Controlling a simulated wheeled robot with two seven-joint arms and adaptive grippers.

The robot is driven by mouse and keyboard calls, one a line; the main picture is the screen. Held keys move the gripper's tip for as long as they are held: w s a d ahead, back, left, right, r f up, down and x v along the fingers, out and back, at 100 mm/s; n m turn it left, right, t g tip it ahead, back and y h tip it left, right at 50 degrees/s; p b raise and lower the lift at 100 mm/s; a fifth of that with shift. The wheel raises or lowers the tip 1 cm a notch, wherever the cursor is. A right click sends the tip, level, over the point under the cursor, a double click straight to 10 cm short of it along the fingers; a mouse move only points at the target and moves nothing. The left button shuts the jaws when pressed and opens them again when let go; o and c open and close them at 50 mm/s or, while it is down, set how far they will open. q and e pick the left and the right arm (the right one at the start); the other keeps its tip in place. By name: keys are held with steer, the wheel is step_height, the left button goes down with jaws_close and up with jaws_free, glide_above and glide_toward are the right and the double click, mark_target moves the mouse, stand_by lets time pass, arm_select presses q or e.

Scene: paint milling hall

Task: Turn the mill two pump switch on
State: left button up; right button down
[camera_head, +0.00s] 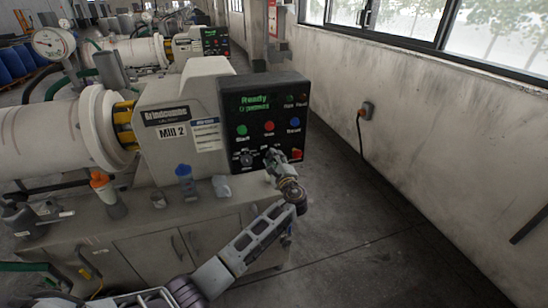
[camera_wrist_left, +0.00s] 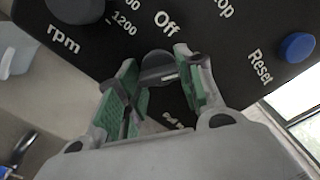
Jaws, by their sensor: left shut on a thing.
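The mill two control panel (camera_head: 258,112) is black, with a lit green "Ready" display, on the machine labelled "Mill 2" (camera_head: 172,131). My left gripper (camera_head: 272,159) is at the panel's lower part. In the left wrist view, my left gripper's green-padded fingers (camera_wrist_left: 160,85) are closed around a dark grey rotary switch (camera_wrist_left: 157,66). "Off" is printed just above this switch, and a small white mark shows on it. The label below is partly hidden by the fingers, so I cannot read it fully. My right gripper is not in view.
An rpm dial (camera_wrist_left: 76,8) and the blue Reset button (camera_wrist_left: 298,47) flank the switch. A red button (camera_head: 297,153) is right of the gripper. Bottles, including a blue-capped one (camera_head: 186,181), stand on the cabinet top. Open floor (camera_head: 350,215) lies to the right, before the wall.

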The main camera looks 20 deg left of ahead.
arm_select(q)
steer(key=shift+f, duration=0.1)
stand_by(0.4)
steer(key=o, duration=1)
steer(key=shift+v, duration=6.05)
steer(key=shift+w, duration=0.1)
